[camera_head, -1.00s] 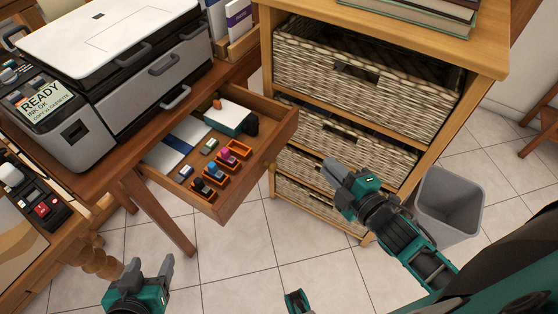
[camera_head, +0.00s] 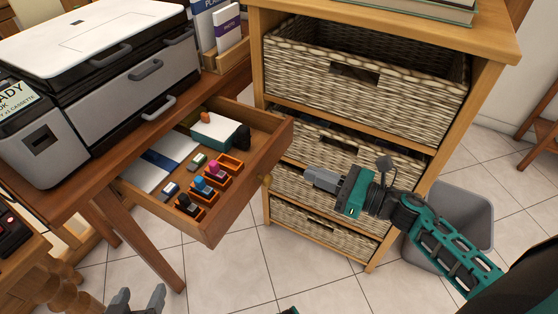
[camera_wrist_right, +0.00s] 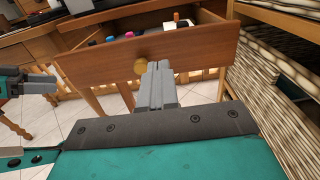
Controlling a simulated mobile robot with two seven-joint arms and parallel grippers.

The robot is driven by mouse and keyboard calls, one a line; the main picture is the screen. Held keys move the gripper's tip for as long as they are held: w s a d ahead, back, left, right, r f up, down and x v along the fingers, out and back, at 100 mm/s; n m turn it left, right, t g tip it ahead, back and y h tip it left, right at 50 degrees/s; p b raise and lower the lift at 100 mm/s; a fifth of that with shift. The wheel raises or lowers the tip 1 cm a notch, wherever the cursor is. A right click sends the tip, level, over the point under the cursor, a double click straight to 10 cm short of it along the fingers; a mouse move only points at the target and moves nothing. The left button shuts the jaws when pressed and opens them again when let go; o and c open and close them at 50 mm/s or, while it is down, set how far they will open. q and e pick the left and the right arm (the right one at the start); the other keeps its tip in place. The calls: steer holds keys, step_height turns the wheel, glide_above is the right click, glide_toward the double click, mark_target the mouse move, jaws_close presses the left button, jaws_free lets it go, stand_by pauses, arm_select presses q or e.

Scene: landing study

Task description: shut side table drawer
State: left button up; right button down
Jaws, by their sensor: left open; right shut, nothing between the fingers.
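The side table drawer (camera_head: 236,205) is pulled out from the wooden side table (camera_head: 150,128), and it holds ink bottles, papers and a small box. Its round knob (camera_head: 267,180) is on the front panel. My right gripper (camera_head: 308,176) is shut and empty, to the right of the knob in the head view. In the right wrist view the drawer front (camera_wrist_right: 190,50) and knob (camera_wrist_right: 141,66) lie just beyond the shut fingertips (camera_wrist_right: 155,68); I cannot tell if they touch. My left gripper (camera_head: 138,300) is open at the bottom edge of the head view, well below the drawer.
A wooden shelf unit (camera_head: 258,70) with wicker baskets (camera_head: 365,100) stands right of the drawer, close to my right gripper. A printer (camera_head: 110,70) sits on the side table. A grey bin (camera_head: 465,215) stands behind my right arm. Tiled floor in front is clear.

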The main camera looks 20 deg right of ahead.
mark_target(267, 156)
arm_select(q)
steer(key=shift+s+d+f, duration=0.1)
steer(key=shift+s+f, duration=0.05)
steer(key=shift+f, duration=0.1)
arm_select(e)
steer(key=x, duration=0.9)
steer(key=shift+w+a, duration=0.1)
steer(key=shift+w, duration=0.1)
